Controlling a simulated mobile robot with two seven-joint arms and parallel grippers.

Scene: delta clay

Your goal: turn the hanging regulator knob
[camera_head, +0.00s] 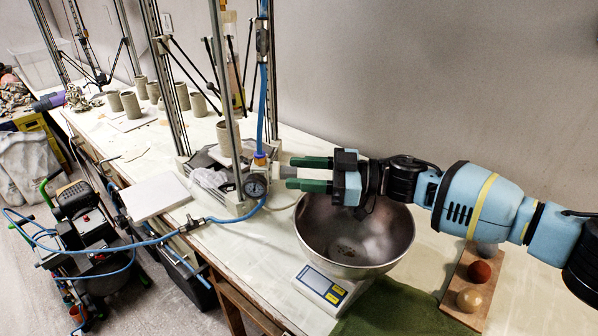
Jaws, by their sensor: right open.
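The regulator hangs on the blue air hose beside the delta printer's post, with a round pressure gauge (255,186) facing me. Its grey knob (286,172) sticks out to the right of the gauge. My right gripper (293,173) comes in from the right, its two green fingers spread above and below the knob's end. The fingers look apart from the knob, though contact is hard to judge at this size. My left gripper is not in view.
A steel bowl (357,238) on a scale (322,289) stands just below my right gripper. Clay balls (480,272) sit on a wooden board at right. Clay cups (198,104) stand behind. A compressor (88,235) is on the floor at left.

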